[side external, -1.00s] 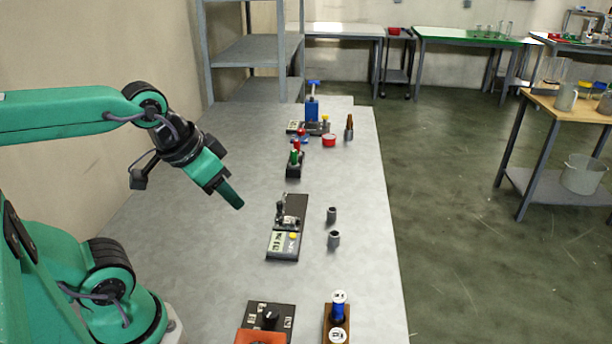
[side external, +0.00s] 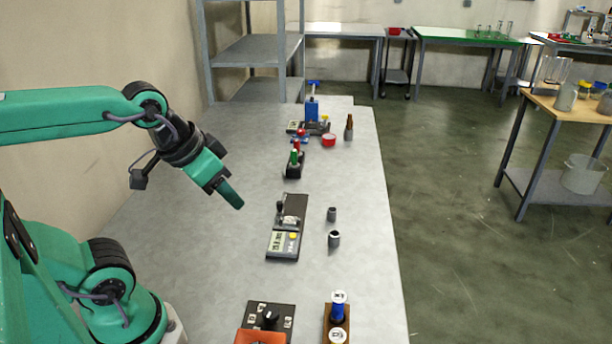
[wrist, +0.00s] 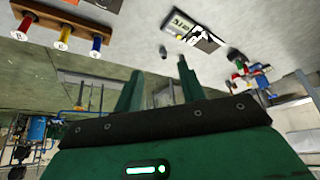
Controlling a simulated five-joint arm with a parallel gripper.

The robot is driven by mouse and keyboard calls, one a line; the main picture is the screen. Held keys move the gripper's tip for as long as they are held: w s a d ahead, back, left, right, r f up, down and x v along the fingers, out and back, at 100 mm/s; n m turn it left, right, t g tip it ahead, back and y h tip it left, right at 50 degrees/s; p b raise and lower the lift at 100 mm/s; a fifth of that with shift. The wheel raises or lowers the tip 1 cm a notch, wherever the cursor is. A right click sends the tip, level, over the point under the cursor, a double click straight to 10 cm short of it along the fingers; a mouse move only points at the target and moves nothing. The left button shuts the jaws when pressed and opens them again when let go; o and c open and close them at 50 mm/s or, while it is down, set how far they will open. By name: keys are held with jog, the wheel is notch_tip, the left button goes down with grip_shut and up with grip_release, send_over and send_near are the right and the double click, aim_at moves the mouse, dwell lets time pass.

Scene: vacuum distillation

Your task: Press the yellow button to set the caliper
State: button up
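My gripper (side external: 236,204) hangs above the table, left of and behind the unit, touching nothing. In the wrist view its two fingers (wrist: 160,85) are spread apart with nothing between them.
Two small grey cylinders (side external: 334,239) stand right of the unit. A black box with a knob (side external: 270,316) and a wooden rack (side external: 328,325) are nearer. A black holder with coloured pieces (side external: 293,168) and a blue bottle (side external: 312,108) are farther back. The table's left side is clear.

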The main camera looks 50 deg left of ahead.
dwell(0.4)
grip_shut()
dwell(1.6)
